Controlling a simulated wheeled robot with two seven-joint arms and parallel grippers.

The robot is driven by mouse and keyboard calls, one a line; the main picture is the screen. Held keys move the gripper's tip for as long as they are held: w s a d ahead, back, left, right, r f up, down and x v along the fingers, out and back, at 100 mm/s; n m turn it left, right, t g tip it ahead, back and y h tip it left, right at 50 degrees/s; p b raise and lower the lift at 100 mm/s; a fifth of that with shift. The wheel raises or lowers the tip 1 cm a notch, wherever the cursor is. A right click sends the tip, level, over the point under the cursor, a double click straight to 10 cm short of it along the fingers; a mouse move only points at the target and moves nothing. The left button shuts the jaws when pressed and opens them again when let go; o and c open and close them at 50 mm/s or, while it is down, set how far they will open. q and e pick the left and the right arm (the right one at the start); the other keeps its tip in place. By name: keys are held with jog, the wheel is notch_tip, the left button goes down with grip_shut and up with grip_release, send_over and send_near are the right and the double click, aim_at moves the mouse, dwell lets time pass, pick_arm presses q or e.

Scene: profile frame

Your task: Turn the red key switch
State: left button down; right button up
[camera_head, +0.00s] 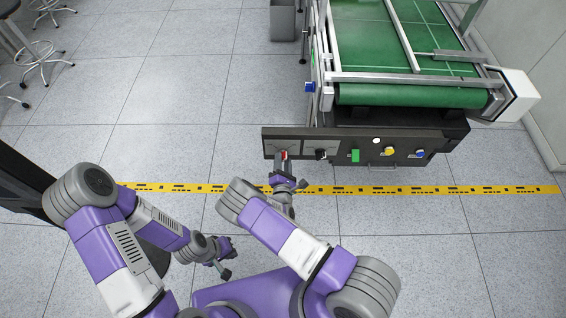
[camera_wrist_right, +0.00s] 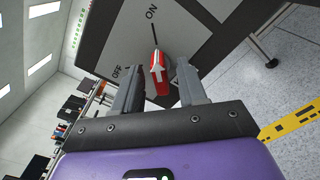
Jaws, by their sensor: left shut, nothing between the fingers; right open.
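The red key switch (camera_head: 284,154) is on the left part of the dark control panel at the front of the conveyor. In the right wrist view the red switch (camera_wrist_right: 157,68) bears a white arrow that points up, roughly toward the ON mark; the OFF mark is to its left. My right gripper (camera_head: 281,166) is at the panel, in front of the switch. In the wrist view its fingers (camera_wrist_right: 158,72) are open, one on each side of the switch, with gaps visible. My left gripper (camera_head: 225,271) is shut and empty, low and away from the panel.
The panel (camera_head: 340,137) also carries a black knob (camera_head: 321,154), a green part (camera_head: 355,156), a yellow button (camera_head: 389,151) and a blue button (camera_head: 419,153). The green conveyor (camera_head: 410,95) stands behind it. Yellow tape (camera_head: 400,190) crosses the floor.

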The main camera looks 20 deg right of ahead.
jog(key=shift+w, duration=0.1)
grip_shut()
jog(key=shift+r+n, duration=0.1)
jog(key=shift+n, duration=0.3)
jog(key=n+p, duration=0.1)
jog(key=n, duration=0.2)
jog(key=shift+n, duration=0.3)
jog(key=shift+w+a+n+p, duration=0.15)
jog(key=shift+n+p, duration=0.25)
jog(key=shift+n, duration=2.95)
jog(key=shift+s+a+n+p, duration=0.1)
jog(key=shift+n+p, duration=0.3)
jog(key=shift+n, duration=2.95)
